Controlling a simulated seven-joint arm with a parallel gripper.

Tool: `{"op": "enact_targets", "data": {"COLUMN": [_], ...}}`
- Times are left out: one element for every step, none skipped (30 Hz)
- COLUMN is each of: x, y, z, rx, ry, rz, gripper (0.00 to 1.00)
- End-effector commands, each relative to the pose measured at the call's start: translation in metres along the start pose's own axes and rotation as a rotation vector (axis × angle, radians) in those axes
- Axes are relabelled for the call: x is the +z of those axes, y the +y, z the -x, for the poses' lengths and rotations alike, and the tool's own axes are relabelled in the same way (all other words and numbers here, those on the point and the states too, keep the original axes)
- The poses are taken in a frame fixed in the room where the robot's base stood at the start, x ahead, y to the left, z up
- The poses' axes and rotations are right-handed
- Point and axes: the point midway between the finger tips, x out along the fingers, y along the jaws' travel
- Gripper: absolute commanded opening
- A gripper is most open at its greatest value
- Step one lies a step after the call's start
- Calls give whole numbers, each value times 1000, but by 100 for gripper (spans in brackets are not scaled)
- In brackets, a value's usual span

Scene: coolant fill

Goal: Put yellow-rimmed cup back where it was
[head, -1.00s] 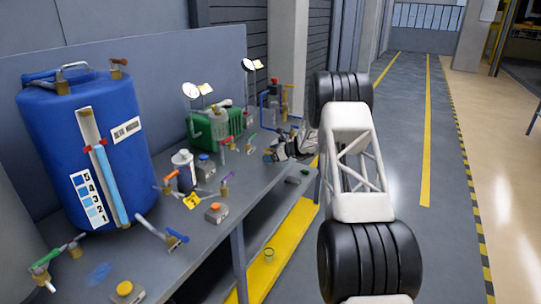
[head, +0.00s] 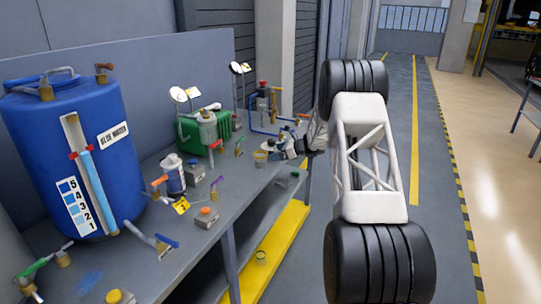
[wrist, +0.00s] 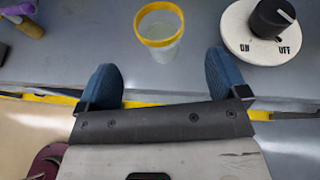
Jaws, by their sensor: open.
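The yellow-rimmed cup (wrist: 160,28) is a clear cup standing upright on the grey bench top (wrist: 95,45) in the wrist view. It also shows in the head view (head: 260,157), just left of my gripper (head: 273,150). In the wrist view my gripper (wrist: 165,85) is open, with its two blue fingertips wide apart. The cup is ahead of the gap between them, and nothing is held. The cup's outline is small in the head view.
A white ON/OFF dial (wrist: 250,45) with a black knob is close to the cup's right. A purple-and-yellow valve part (wrist: 22,18) lies at the upper left. A blue drum (head: 110,170) stands on the bench.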

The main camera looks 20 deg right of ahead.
Motion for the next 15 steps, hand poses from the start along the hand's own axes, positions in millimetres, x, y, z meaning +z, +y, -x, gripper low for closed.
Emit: {"op": "enact_targets", "data": {"x": [1, 0, 0, 0, 0, 0, 0, 0, 0, 0, 0, 0, 0, 0, 0], "y": [0, 0, 0, 0, 0, 0, 0, 0, 0, 0, 0, 0, 0, 0, 0], "z": [6, 9, 12, 14, 16, 17, 18, 19, 19, 20, 20, 20, 20, 20, 20], "rx": [-2, -2, -2, -2, -2, -2, -2, -1, -1, -1, -1, -1, -1, -1, -1], "ry": [0, 0, 0, 0, 0, 0, 0, 0, 0, 0, 0, 0, 0, 0, 0], "rz": [0, 0, 0, 0, -1, -1, -1, -1, -1, -1, -1, -1, -1, -1, -1], "gripper": [92, 92, 92, 92, 92, 92, 92, 92, 92, 92, 92, 92, 92, 92, 92]}}
